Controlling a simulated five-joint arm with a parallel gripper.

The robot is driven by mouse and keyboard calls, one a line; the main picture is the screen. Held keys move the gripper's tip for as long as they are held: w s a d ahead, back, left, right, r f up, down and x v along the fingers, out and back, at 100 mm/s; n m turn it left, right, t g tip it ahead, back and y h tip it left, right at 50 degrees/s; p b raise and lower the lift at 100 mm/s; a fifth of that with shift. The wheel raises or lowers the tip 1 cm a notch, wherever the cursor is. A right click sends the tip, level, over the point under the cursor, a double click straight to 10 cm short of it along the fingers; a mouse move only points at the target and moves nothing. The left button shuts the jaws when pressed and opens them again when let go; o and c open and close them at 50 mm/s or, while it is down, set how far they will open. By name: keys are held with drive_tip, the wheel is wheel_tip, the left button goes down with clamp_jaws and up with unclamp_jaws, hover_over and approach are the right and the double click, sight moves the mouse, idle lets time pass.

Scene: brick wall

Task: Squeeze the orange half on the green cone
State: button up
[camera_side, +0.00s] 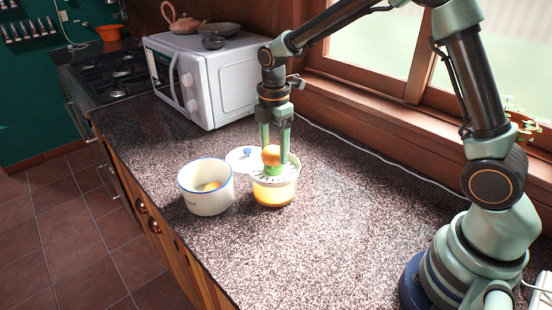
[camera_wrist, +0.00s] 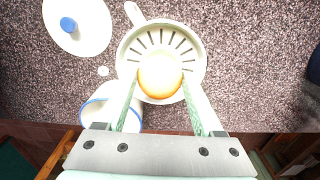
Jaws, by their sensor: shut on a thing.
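The orange half (camera_side: 271,154) is between the fingers of my gripper (camera_side: 274,160), right over the juicer. In the wrist view the orange half (camera_wrist: 160,74) sits over the middle of the juicer's slotted top, and my gripper (camera_wrist: 159,82) is shut on it from both sides. The juicer (camera_side: 274,191) stands upright on the counter, with a white strainer top and a yellow-orange lower part. In the wrist view its pale rim (camera_wrist: 199,52) shows around the slots.
A white pot with a blue rim (camera_side: 207,200) stands left of the juicer with something orange inside. A white lid with a blue knob (camera_side: 242,158) lies behind them. A microwave (camera_side: 205,78) stands further back. The counter in front is clear.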

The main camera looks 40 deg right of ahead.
drive_tip(key=shift+m, duration=0.5)
drive_tip(key=shift+r, duration=2.5)
drive_tip(key=shift+r, duration=0.1)
drive_tip(key=shift+r, duration=1.4)
